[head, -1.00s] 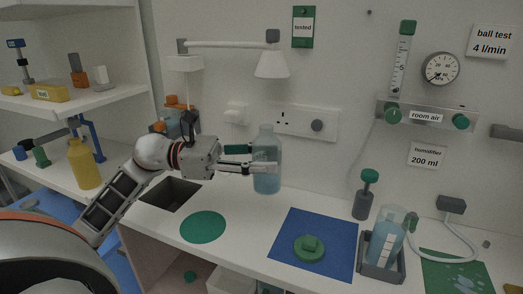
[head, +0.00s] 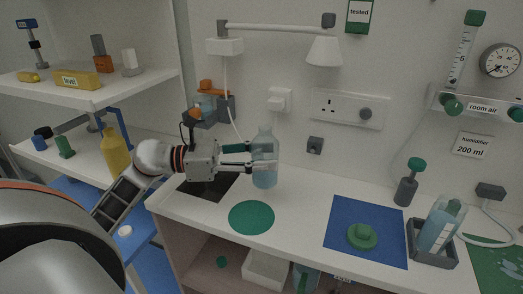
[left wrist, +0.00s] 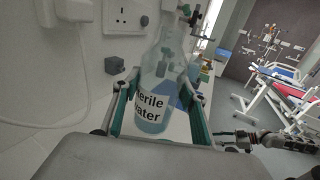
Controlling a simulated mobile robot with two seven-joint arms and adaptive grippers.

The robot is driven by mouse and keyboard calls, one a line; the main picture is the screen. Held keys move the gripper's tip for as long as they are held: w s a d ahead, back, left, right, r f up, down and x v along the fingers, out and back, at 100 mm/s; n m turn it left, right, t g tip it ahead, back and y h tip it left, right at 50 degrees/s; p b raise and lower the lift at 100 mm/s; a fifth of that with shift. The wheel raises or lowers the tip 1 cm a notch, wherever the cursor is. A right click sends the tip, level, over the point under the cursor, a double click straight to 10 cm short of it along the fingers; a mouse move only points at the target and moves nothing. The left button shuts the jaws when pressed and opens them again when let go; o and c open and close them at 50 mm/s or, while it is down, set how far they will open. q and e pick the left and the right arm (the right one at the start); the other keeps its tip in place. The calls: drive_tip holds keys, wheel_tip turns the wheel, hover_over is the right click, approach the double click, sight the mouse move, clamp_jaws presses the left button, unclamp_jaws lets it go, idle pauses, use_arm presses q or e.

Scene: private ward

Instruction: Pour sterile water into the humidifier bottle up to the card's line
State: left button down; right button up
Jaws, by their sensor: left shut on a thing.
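My left gripper (head: 262,159) is shut on the sterile water bottle (head: 265,178), a clear blue-tinted bottle held upright near the wall. In the left wrist view the labelled bottle (left wrist: 151,108) sits between the teal fingers (left wrist: 155,105). The humidifier bottle (head: 438,232), clear with bluish contents, leans in a grey holder (head: 432,259) at the right. A green lid-like piece (head: 361,236) lies on a blue mat (head: 340,255). A dark jointed part (left wrist: 248,139) in the wrist view looks like my right gripper; its jaws are unclear.
A green disc (head: 251,217) lies on the counter below the held bottle. A sink opening (head: 208,186) is at the left. A yellow bottle (head: 116,152) stands further left. Counter between disc and blue mat is clear.

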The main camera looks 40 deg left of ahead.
sight(261, 180)
use_arm(q)
drive_tip(key=shift+s+a+f, duration=0.1)
drive_tip(key=shift+a+f, duration=0.05)
drive_tip(key=shift+a, duration=0.05)
wheel_tip(261, 180, down, 4)
drive_tip(key=shift+f+b, duration=0.2)
drive_tip(key=shift+b, duration=1.05)
drive_tip(key=shift+f+b, duration=0.3)
drive_tip(key=shift+f, duration=0.25)
drive_tip(key=shift+f+b, duration=0.6)
drive_tip(key=c, duration=1.1)
unclamp_jaws()
